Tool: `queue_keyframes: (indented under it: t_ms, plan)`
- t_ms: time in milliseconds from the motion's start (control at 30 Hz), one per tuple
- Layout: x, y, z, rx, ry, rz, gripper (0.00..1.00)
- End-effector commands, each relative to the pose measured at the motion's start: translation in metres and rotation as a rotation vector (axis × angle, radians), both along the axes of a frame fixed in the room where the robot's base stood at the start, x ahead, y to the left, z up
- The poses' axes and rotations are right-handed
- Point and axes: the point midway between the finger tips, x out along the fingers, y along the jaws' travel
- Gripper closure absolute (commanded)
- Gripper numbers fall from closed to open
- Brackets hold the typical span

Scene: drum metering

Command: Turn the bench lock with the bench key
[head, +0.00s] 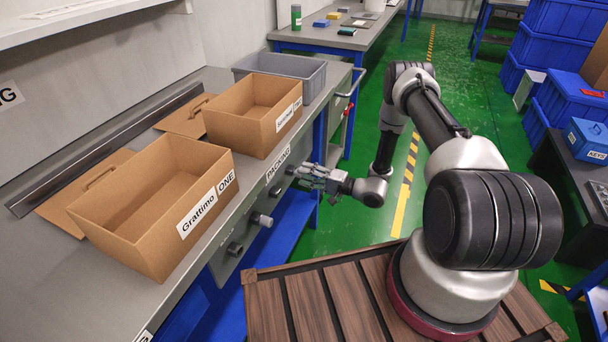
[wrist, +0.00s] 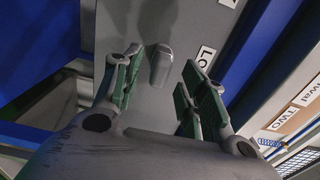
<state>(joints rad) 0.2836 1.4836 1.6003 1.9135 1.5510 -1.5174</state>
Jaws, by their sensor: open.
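My gripper (head: 305,174) is at the front panel of the packing bench (head: 212,262), in the head view, with its fingers pointing at the panel. In the wrist view my gripper (wrist: 164,68) is open, with green pads on both sides. A rounded grey piece (wrist: 160,62) on the panel shows between the fingers and looks clear of both pads. It may be the bench key in the bench lock, but I cannot tell. A white label starting "LO" (wrist: 205,58) is beside it. In the head view my fingers hide that spot.
Several grey knobs, one here (head: 262,219), stick out of the panel. Cardboard boxes labelled Grattimo ONE (head: 207,207) and TWO (head: 284,117) and a grey crate (head: 316,78) stand on the bench. A blue KEYS box (head: 588,138) is at the right. The green floor beyond the bench is clear.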

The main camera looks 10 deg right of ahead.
Motion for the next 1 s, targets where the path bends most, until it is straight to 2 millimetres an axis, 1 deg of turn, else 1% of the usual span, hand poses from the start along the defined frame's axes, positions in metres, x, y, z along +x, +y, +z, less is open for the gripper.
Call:
queue_keyframes:
  t_ms: [33,300,400,500,633,1000]
  plan:
    - [-0.005,-0.009,0.000,0.001,0.001,-0.005,0.58]
    - [-0.041,-0.058,0.000,0.001,0.002,-0.006,0.58]
    - [-0.051,-0.072,0.000,0.001,0.002,-0.005,0.58]
    - [-0.058,-0.081,0.000,0.001,0.001,-0.004,0.58]
    - [-0.062,-0.086,0.000,0.001,0.001,-0.001,0.58]
    - [-0.062,-0.086,0.000,0.001,0.001,-0.001,0.58]
